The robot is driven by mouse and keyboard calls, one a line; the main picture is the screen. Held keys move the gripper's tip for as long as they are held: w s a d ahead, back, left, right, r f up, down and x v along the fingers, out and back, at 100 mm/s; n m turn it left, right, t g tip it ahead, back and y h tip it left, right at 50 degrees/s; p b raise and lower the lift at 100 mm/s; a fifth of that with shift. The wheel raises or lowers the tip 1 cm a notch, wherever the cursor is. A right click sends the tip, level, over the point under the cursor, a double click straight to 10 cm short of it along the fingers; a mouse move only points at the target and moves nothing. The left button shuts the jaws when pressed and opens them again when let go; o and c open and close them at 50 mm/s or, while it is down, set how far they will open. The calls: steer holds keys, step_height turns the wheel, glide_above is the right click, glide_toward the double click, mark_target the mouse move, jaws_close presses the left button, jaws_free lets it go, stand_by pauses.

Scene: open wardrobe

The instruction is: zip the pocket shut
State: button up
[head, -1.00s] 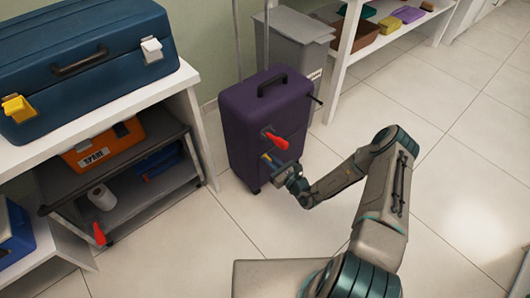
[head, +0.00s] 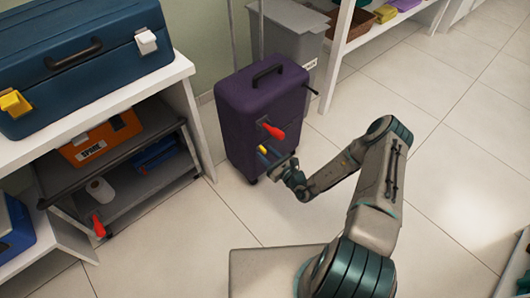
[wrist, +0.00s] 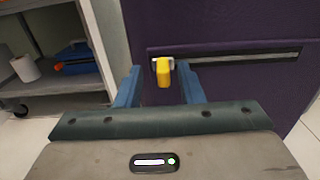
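A purple suitcase (head: 250,108) stands upright on the floor. In the wrist view its front (wrist: 230,25) fills the upper right, with a long, dark, nearly level pocket opening (wrist: 235,60) across it. A yellow zipper pull (wrist: 163,73) hangs at the left end of this opening, and it shows small in the head view (head: 262,149). My gripper (wrist: 160,78) is open, with one blue finger on each side of the pull and a visible gap to each. In the head view my gripper (head: 271,163) is low at the suitcase front.
A red handle (head: 274,131) sticks out above the yellow pull. A grey bin (head: 293,40) stands behind the suitcase. A black cart (head: 130,199) holding a white roll (head: 100,190) is to the left, under a white shelf (head: 150,85).

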steer(key=p+v, duration=0.2)
steer(key=v, duration=1)
steer(key=shift+s, duration=0.2)
steer(key=shift+d, duration=0.15)
steer(key=s+a+r+n+g+y+p, duration=0.1)
steer(key=s+a+r+n+g+p, duration=0.15)
steer(key=r+n+g+p, duration=1)
steer(key=s+a+r+n+g+y+b, duration=0.1)
steer(key=s+a+r+n+g, duration=0.3)
steer(key=r, duration=1.8)
steer(key=s+d+r+n+t+h+p, duration=0.1)
steer(key=s+d+r+n+h+p, duration=0.2)
steer(key=r, duration=0.8)
steer(key=s+d+r+n+t+h+p, duration=0.2)
steer(key=s+d+r+n+h+p, duration=0.1)
steer(key=r, duration=0.8)
steer(key=s+d+r+n+t+h+p, duration=0.2)
steer(key=s+r+n+h+p, duration=0.3)
steer(key=r, duration=0.6)
steer(key=d+h+p, duration=0.1)
steer(key=h+p, duration=0.1)
steer(key=p, duration=0.1)
steer(key=shift+r+n, duration=0.2)
steer(key=shift+n, duration=0.15)
